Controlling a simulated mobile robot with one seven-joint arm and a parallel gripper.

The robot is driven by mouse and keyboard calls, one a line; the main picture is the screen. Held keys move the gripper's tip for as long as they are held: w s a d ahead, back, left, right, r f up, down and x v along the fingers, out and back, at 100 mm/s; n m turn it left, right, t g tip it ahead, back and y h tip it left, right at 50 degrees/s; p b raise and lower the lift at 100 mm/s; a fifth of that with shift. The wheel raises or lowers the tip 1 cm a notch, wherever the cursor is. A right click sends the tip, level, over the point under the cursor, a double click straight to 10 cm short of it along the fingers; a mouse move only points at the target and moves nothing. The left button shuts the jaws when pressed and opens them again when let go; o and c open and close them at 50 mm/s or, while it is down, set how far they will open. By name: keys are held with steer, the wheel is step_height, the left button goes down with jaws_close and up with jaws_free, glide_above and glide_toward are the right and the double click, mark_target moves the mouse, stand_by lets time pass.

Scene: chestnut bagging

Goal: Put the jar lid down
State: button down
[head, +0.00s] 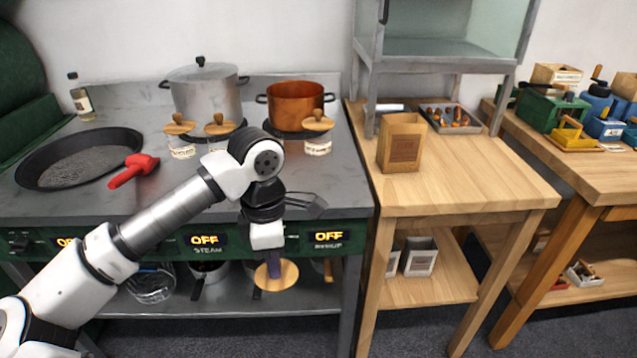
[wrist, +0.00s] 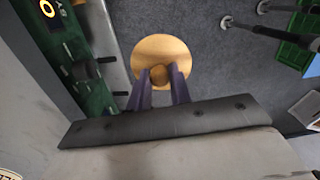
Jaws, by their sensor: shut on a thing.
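The jar lid (head: 287,274) is a round, light wooden disc with a knob. My gripper (head: 268,268) is shut on it and holds it in front of the stove, below the counter's front edge. In the wrist view the jar lid (wrist: 161,50) lies flat between and beyond the purple fingers of my gripper (wrist: 162,76), which pinch its knob. Grey floor shows beneath it there. Three glass jars stand on the stove top, a left jar (head: 182,151), a middle jar (head: 218,143) and a right jar (head: 318,146), each with a wooden lid seen at its top.
A steel pot (head: 205,98), a copper pot (head: 296,103) and a black pan (head: 60,165) with a red-handled tool (head: 135,170) occupy the stove. The wooden table (head: 455,180) at right has bare room in front of a wooden box (head: 401,142) and a tray (head: 452,119).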

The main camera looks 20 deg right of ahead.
steer(key=s+d+r+n, duration=0.2)
steer(key=s+r+n, duration=0.1)
steer(key=r, duration=0.5)
steer(key=s+d+r+n, duration=0.2)
steer(key=s+r+n, duration=0.1)
steer(key=r, duration=0.4)
steer(key=s+d+r+n, duration=0.2)
steer(key=s+r+n, duration=0.1)
steer(key=r, duration=0.5)
steer(key=shift+d+r+n+h, duration=0.2)
steer(key=shift+r+n+h, duration=0.15)
steer(key=shift+n, duration=0.45)
